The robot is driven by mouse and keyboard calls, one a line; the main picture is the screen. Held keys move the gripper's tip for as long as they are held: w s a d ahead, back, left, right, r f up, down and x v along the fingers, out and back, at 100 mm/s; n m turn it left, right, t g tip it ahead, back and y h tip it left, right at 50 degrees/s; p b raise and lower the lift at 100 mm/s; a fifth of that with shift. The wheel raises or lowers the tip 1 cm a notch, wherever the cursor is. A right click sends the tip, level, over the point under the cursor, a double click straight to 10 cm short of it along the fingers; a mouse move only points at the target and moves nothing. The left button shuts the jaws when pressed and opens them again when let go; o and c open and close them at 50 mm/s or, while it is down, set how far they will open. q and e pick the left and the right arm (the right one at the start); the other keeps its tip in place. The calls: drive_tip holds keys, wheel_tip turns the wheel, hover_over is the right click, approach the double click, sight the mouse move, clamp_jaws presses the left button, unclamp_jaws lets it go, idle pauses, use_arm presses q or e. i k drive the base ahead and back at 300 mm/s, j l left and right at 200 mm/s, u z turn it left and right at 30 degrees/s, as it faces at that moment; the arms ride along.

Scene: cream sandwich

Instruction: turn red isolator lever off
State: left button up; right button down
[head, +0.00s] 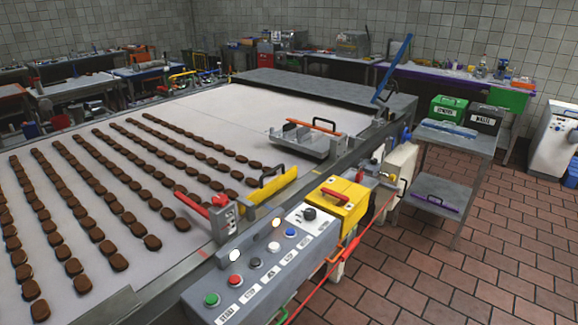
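Neither of my grippers is in view. A yellow box (347,211) stands at the far end of the grey control panel (262,272), with a short red handle (337,194) lying across its top. Nearer, a red lever (192,205) sticks out to the left from a small grey bracket (224,222) at the conveyor's edge. A red part (219,200) sits on top of that bracket. No label marks either red piece as the isolator, so I cannot tell which is meant. Nothing is touching either one.
The panel has a green button (211,299), a red button (235,280), a blue button (290,232) and a black knob (309,213). Rows of brown biscuits lie on the conveyor (207,110). A grey table (462,141) stands right, with open tiled floor (440,275) before it.

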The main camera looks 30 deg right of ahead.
sight(324, 190)
drive_tip(key=z, duration=1.2)
